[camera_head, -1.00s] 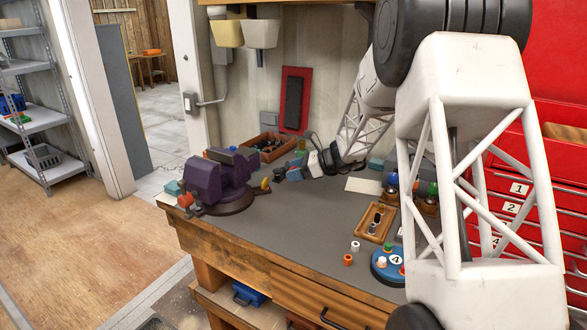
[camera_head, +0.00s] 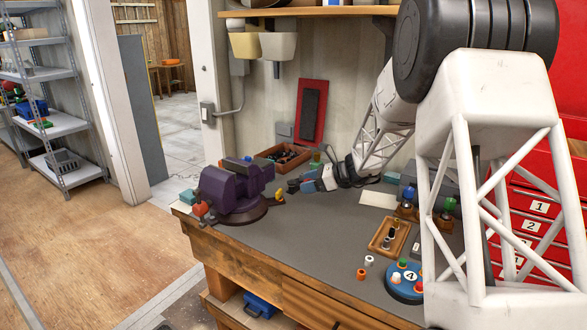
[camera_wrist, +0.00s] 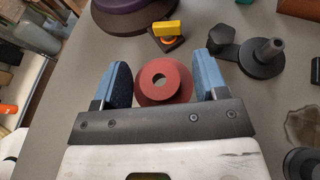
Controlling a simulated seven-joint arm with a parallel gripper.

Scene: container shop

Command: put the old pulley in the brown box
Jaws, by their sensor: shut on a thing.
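The old pulley is a red-brown disc with a round centre hole (camera_wrist: 150,93); in the wrist view it sits between the two blue fingers of my gripper (camera_wrist: 165,83). My gripper is shut on it. In the head view my gripper (camera_head: 300,186) is low over the back of the bench, right of the purple vise, and the pulley cannot be made out there. A brown box (camera_head: 297,166) with dark items inside stands at the back of the bench, behind my gripper.
The purple vise (camera_head: 233,190) stands left of my gripper, with a small yellow piece (camera_head: 279,195) beside it. A wooden tray (camera_head: 377,243), a blue round base (camera_head: 402,290) and small coloured pieces are at the right. The bench's middle front (camera_head: 310,240) is clear.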

